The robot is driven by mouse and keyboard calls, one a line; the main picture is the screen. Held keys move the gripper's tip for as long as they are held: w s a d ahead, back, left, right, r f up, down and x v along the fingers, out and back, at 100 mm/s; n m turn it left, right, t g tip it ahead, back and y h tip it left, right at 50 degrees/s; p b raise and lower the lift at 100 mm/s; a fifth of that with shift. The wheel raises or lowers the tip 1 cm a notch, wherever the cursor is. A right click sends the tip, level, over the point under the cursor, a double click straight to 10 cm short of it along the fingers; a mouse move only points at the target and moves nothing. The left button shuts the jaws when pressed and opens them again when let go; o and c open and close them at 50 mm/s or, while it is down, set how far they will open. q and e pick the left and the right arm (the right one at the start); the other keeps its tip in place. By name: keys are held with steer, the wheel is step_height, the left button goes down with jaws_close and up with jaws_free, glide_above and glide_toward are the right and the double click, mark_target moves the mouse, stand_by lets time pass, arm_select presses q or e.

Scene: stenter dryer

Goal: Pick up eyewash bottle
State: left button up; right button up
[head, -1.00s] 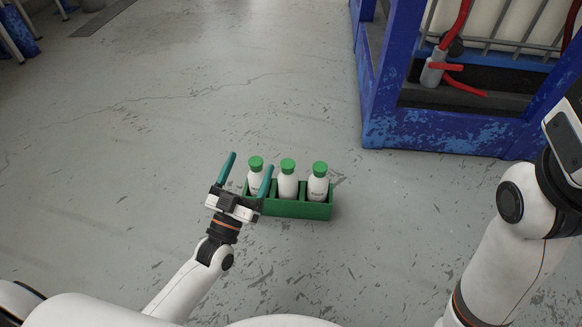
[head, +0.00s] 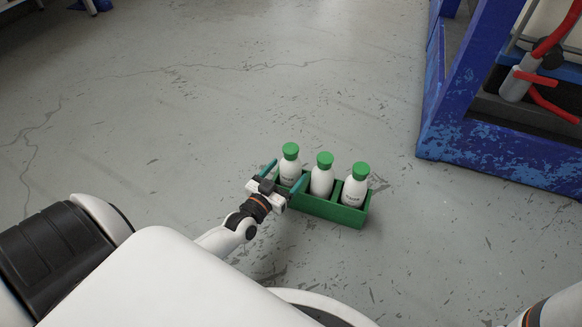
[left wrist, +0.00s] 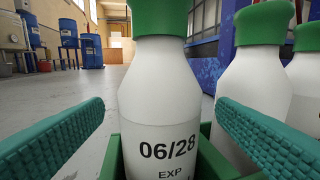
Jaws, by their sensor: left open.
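Three white eyewash bottles with green caps stand upright in a green holder (head: 331,209) on the floor: a left bottle (head: 291,173), a middle bottle (head: 321,183) and a right bottle (head: 354,194). My left gripper (head: 292,168) is open at the left bottle, its teal fingers on either side. In the left wrist view this bottle (left wrist: 158,95) fills the middle, with "06/28 EXP" on its label. Gaps show between it and the fingers, and I cannot see contact. Only part of my right arm shows at the lower right of the head view; its gripper is out of view.
The neighbouring bottle (left wrist: 250,85) stands close behind the right finger in the left wrist view. A blue metal frame (head: 470,155) with red hoses stands at the upper right. The floor left of the holder is clear.

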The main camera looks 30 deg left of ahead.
mark_target(294, 163)
arm_select(q)
steer(key=w+b, duration=0.2)
steer(key=w, duration=0.1)
steer(key=shift+w+b, duration=0.3)
steer(key=shift+b, duration=0.1)
steer(key=shift+w+r, duration=0.1)
steer(key=shift+w, duration=0.35)
steer(key=shift+r, duration=0.15)
steer(key=c, duration=1.5)
